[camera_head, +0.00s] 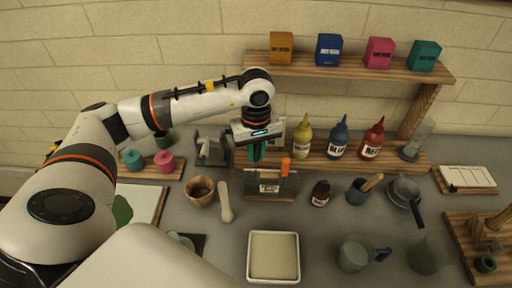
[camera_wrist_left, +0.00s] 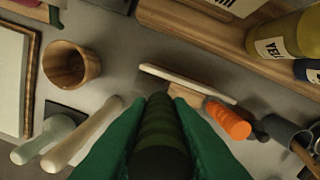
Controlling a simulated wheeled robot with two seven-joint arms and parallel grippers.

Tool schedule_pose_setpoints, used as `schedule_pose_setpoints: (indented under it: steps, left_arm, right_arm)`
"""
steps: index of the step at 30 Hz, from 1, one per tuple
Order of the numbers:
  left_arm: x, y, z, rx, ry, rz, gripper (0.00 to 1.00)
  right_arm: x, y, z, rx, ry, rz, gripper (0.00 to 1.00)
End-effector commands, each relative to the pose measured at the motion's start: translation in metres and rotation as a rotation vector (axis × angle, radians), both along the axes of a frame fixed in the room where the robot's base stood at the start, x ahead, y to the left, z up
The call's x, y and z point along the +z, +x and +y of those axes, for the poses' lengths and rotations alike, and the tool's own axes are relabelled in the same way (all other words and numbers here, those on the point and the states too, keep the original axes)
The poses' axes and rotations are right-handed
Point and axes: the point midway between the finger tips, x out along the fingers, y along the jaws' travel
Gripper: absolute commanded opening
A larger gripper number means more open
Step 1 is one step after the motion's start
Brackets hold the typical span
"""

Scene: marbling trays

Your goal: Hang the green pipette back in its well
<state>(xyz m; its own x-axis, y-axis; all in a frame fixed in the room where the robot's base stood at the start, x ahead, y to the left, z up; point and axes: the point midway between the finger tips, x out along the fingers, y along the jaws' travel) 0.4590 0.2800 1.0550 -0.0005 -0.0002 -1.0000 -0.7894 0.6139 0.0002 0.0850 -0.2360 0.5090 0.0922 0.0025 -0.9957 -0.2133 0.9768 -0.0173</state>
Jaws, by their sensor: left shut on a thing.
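My left gripper (camera_head: 257,152) is shut on the green pipette (camera_wrist_left: 160,135), whose dark green ribbed end shows between the green fingers in the left wrist view. In the head view the fingers mostly hide the pipette. The gripper is above and slightly left of the small pipette rack (camera_head: 268,187), apart from it. The orange pipette (camera_head: 285,166) stands upright at the rack's right side; it also shows in the left wrist view (camera_wrist_left: 230,122). The empty well cannot be made out clearly. The pipette's lower tip is hidden. My right gripper is not in view.
A wooden mortar (camera_head: 200,190) and pale pestle (camera_head: 225,202) lie left of the rack. A brown bottle (camera_head: 320,193) stands to its right. Yellow (camera_head: 302,137), blue and red bottles stand behind on a wooden shelf. A white tray (camera_head: 273,231) lies in front.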

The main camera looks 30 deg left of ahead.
Motion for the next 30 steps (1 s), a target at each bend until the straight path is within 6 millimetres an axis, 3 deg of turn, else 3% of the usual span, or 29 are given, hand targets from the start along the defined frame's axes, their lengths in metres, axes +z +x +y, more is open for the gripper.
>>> schedule_pose_setpoints:
  steps: [11,30]
  left_arm:
    - [-0.025,0.000,0.000,-0.001,0.000,0.001,0.13]
    - [-0.057,0.000,0.000,0.000,0.000,0.000,0.13]
  right_arm:
    - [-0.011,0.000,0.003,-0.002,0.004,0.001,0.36]
    - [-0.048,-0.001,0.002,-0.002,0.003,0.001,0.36]
